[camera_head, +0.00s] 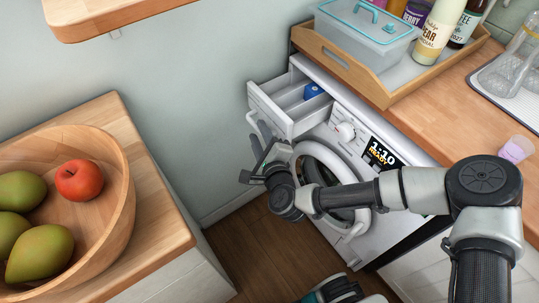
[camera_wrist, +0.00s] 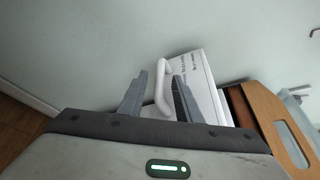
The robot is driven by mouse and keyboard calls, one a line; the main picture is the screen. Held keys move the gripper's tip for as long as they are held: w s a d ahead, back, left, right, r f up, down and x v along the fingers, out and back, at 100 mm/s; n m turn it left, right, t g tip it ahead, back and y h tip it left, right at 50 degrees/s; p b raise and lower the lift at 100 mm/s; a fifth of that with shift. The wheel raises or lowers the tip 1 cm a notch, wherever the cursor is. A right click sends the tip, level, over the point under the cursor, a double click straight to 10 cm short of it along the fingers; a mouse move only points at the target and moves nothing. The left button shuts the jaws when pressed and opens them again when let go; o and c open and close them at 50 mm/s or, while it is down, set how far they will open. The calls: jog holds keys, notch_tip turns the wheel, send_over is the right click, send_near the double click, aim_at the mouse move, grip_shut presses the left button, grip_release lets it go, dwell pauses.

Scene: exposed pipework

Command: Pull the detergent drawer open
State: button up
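The white detergent drawer (camera_head: 275,110) stands well out of the front of the washing machine (camera_head: 385,215), its inside showing. A white loop handle (camera_wrist: 160,88) is on the drawer front, seen in the wrist view. My gripper (camera_head: 252,162) is just in front of and below the drawer front. In the wrist view its fingers (camera_wrist: 159,76) are spread, one on each side of the handle, with a gap visible on the left. Whether the right finger touches the handle cannot be told. A blue item (camera_head: 312,91) lies in the drawer.
A wooden tray (camera_head: 345,69) with a lidded container and bottles stands on the counter above the machine. A wooden cabinet (camera_head: 150,165) with a fruit bowl (camera_head: 122,215) is at left. Wooden floor (camera_head: 255,250) is free between them. A wall is behind the gripper.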

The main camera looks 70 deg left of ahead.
jog(key=p+v, duration=0.1)
jog(key=v, duration=1.4)
jog(key=shift+p, duration=0.3)
jog(key=shift+r, duration=0.1)
